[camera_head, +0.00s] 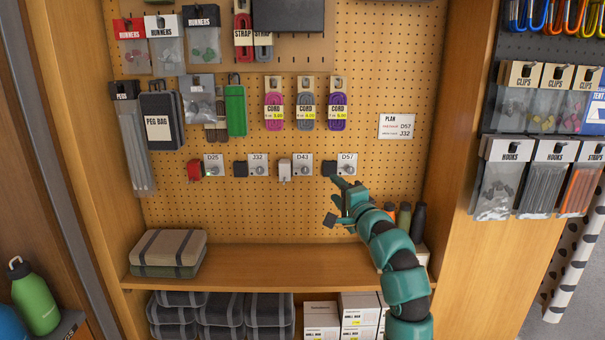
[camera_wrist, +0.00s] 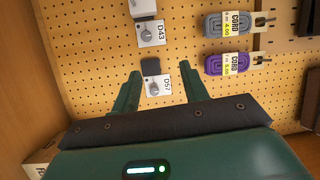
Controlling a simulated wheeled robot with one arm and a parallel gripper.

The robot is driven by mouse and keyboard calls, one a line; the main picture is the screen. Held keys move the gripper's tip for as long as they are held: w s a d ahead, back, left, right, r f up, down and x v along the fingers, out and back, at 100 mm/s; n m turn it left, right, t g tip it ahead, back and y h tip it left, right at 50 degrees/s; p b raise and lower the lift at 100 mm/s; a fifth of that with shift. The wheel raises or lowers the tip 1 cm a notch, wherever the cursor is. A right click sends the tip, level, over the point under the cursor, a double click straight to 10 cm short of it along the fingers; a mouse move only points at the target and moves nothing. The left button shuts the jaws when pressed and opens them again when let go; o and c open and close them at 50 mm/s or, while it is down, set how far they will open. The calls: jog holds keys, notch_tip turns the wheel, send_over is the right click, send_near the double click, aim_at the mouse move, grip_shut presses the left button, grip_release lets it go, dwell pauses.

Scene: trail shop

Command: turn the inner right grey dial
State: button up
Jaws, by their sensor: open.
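Four small grey dials on white plates sit in a row on the pegboard, labelled D25, J32, D43 and D57. The inner right one, the D43 dial (camera_head: 302,169), also shows at the top of the wrist view (camera_wrist: 146,36). The outer right D57 dial (camera_head: 347,170) shows between my fingers in the wrist view (camera_wrist: 153,84). My gripper (camera_head: 333,202) is open and empty, below and right of the D43 dial, just under the D57 plate. Its two fingers point at the board in the wrist view (camera_wrist: 160,73). I see no contact with either dial.
Coloured blocks sit left of each plate: red (camera_head: 195,168), dark (camera_head: 240,168), white (camera_head: 285,170) and dark (camera_head: 329,168). Cord packs (camera_head: 306,112) hang above. A plan card (camera_head: 397,126) is upper right. Bottles (camera_head: 418,220) stand right of my arm; the wooden shelf (camera_head: 270,260) is below.

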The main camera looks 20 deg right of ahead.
aim_at(306, 171)
jog(key=shift+m+g, duration=0.3)
jog(key=shift+m, duration=0.4)
jog(key=w+p, duration=0.1)
jog(key=w, duration=0.4)
jog(key=w+a+f+p, duration=0.1)
jog(key=w, duration=0.5)
jog(key=w+a+p, duration=0.1)
jog(key=w+p, duration=0.1)
jog(key=w, duration=0.4)
jog(key=shift+f, duration=0.35)
jog(key=shift+w, duration=0.2)
jog(key=c, duration=0.9)
jog(key=shift+c, duration=0.2)
